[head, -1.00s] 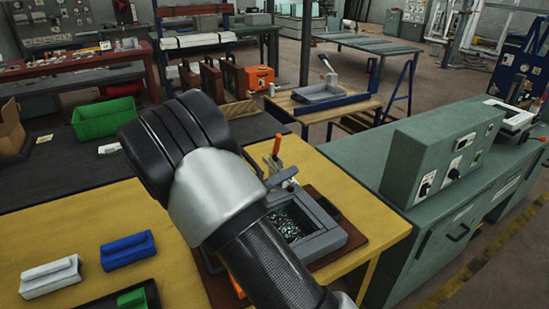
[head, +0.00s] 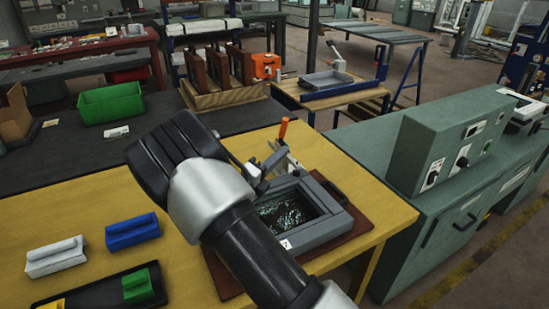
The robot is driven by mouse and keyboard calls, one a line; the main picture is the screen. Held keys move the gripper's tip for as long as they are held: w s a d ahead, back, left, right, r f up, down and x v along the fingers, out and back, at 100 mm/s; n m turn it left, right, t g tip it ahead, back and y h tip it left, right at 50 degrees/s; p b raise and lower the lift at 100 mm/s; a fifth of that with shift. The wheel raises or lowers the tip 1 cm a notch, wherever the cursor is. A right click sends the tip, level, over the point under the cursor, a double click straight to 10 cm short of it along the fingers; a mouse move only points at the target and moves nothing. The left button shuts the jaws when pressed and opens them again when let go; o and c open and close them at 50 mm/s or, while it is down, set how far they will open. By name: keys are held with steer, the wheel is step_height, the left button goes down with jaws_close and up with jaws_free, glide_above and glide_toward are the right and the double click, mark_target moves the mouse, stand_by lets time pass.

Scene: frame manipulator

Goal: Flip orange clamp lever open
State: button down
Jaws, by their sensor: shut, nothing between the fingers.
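The orange clamp lever (head: 283,128) stands up, slightly tilted, at the back of a grey frame fixture (head: 331,225). Grey metal clamp parts (head: 276,160) show below the handle. The fixture has a dark, speckled inside and rests on a brown board (head: 345,244) on the yellow table. My arm crosses the view in front of the fixture's left side and hides part of it. My gripper cannot be made out, and the arm hides the area left of the clamp, so contact with the lever cannot be told.
White (head: 55,257) and blue (head: 132,233) blocks lie on the yellow table, left of my arm. A black tray (head: 95,293) holds green and yellow blocks. A green bin (head: 110,103) stands behind. A green control cabinet (head: 450,145) stands right of the table.

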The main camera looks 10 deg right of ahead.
mark_target(283, 135)
steer(key=w, duration=0.2)
steer(key=w+d+r, duration=0.1)
steer(key=w, duration=0.2)
steer(key=w+d+r+b, duration=0.1)
steer(key=w, duration=0.1)
steer(key=shift+w+d, duration=0.1)
steer(key=shift+w, duration=0.15)
